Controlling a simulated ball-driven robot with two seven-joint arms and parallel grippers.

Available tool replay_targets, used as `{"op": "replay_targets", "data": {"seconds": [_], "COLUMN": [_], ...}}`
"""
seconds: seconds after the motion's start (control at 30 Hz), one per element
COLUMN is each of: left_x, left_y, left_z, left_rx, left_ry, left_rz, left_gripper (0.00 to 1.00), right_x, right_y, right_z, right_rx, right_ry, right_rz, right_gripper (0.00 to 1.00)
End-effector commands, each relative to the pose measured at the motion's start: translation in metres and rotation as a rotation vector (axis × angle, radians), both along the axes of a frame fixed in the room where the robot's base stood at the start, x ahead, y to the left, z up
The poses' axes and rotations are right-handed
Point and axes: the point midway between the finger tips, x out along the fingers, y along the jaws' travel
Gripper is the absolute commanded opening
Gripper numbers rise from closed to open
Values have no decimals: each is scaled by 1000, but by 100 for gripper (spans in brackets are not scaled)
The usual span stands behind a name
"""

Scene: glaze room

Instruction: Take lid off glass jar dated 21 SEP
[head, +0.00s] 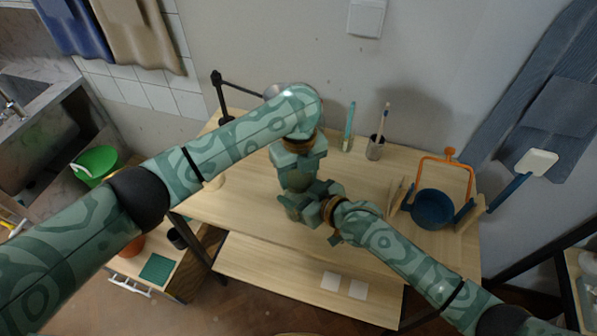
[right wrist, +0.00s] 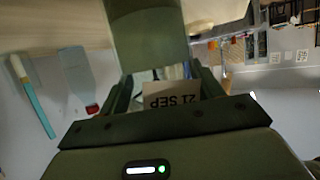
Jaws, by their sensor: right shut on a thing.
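The glass jar (right wrist: 172,97) shows in the right wrist view between the fingers of my right gripper, its pale label reading 21 SEP upside down. My right gripper (head: 312,205) is shut on it; the gripper also shows in the right wrist view (right wrist: 160,75). In the head view the jar is mostly hidden by the two grippers. My left gripper (head: 297,178) points down over the same spot, close above the right one. Its fingertips are hidden or merge with what is below, so I cannot tell whether it touches the lid. The lid is not clearly visible.
The wooden table (head: 235,205) has bare room to the left and front. A dark cup (head: 375,150) with brushes stands at the back. A black lamp arm (head: 222,95) rises behind.

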Motion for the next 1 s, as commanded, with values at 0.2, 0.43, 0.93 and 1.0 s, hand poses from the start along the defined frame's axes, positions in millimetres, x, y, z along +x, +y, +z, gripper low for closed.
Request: {"op": "replay_targets", "data": {"seconds": [0.2,0.43,0.93,1.0], "left_x": [0,0,0,0], "left_y": [0,0,0,0], "left_z": [0,1,1,1], "left_rx": [-1,-1,-1,-1], "left_ry": [0,-1,-1,-1], "left_rz": [153,779,1184,1183], "left_gripper": [30,30,30,65], "right_x": [0,0,-1,-1], "right_y": [0,0,0,0], "right_z": [-1,-1,-1,-1], "right_rx": [-2,-2,-2,-2], "right_ry": [1,1,1,1], "right_rz": [0,1,1,1], "right_gripper": [2,2,2,2]}}
